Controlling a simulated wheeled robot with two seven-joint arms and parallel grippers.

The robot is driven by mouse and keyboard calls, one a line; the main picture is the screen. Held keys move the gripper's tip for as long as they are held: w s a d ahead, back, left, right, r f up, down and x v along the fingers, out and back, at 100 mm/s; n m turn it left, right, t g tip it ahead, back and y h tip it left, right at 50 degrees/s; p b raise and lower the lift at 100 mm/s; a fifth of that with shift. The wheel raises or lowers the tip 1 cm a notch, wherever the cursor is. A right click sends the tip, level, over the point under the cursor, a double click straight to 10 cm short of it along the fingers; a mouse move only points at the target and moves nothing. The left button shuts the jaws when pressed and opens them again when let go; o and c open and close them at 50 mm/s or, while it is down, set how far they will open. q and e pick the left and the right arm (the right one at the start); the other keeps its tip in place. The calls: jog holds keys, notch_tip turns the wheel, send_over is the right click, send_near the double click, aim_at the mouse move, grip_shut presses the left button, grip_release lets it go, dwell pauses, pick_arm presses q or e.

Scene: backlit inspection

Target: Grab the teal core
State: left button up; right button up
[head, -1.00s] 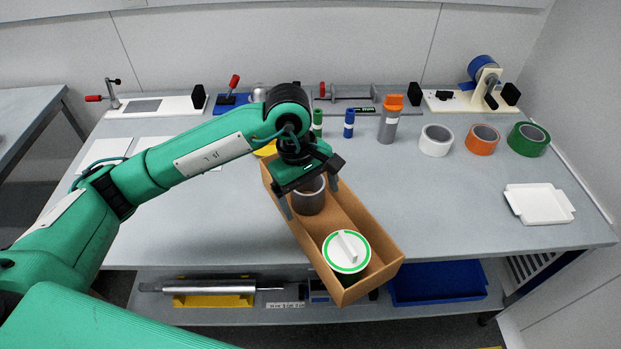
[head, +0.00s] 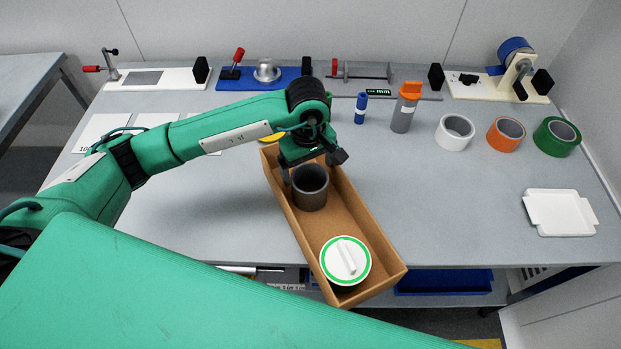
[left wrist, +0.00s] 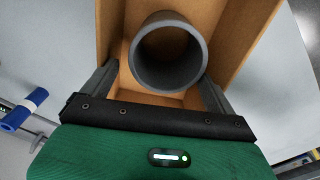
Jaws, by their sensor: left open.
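No clearly teal core shows in the views. A dark grey hollow tube (head: 310,190) stands upright in the back part of an open cardboard box (head: 384,262). The left wrist view shows the tube's open mouth (left wrist: 201,58) close ahead. My left gripper (head: 309,166) is open and empty above the box's back end, just behind the tube. In the left wrist view my gripper's fingers (left wrist: 157,88) are spread to either side, with the tube beyond and between them. I cannot tell whether they touch it. My right gripper is out of view.
A white canister (head: 345,262) with a green-ringed lid stands in the box's front end. White (head: 441,134), orange (head: 493,136) and green (head: 541,137) tape rolls, a grey bottle (head: 403,117) and a white tray (head: 560,213) stand right. The table between box and tray is clear.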

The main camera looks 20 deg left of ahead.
aim_at(310, 182)
pick_arm(q)
jog(key=shift+s+d+f, duration=0.1)
jog(key=shift+s+f, duration=0.05)
jog(key=shift+f, duration=0.3)
jog(key=shift+s+d+f+p, duration=0.1)
jog(key=shift+s+f+p, duration=0.15)
jog(key=shift+f+p, duration=0.25)
jog(key=shift+s+d+f+p, duration=0.1)
jog(key=shift+s+f+p, duration=0.15)
jog(key=shift+f, duration=0.3)
jog(key=shift+w+f, duration=0.2)
jog(key=shift+f, duration=0.4)
jog(key=shift+w+f, duration=0.15)
jog(key=shift+f, duration=0.45)
jog(key=shift+w+f, duration=0.15)
jog(key=shift+f, duration=0.05)
jog(key=shift+r, duration=0.1)
jog(key=c, duration=0.8)
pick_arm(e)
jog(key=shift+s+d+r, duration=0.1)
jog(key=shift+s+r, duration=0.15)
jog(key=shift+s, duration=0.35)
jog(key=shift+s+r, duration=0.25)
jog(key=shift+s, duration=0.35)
